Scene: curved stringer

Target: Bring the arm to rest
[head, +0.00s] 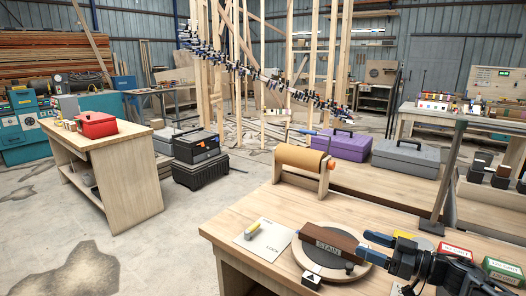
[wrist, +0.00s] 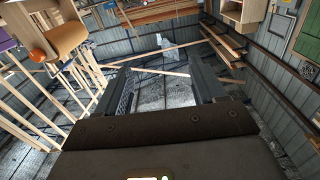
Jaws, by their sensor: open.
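My gripper (head: 367,245) is at the lower right of the head view, its dark blue-grey fingers pointing left. In the wrist view its two fingers (wrist: 163,82) stand wide apart with nothing between them. A brown block marked STAIR (head: 328,240) lies on a round grey turntable (head: 312,262) on the workbench (head: 240,222). In the head view the fingers overlap the block's right end; I cannot tell how far they are above it. My arm covers part of the bench's right side.
A white sheet marked LOCK (head: 266,240) with a yellow-and-grey tool lies left of the turntable. An orange roller on a wooden stand (head: 303,168) is behind. A dark post (head: 447,180) rises at the right. Green and red boxes (head: 456,253) sit right.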

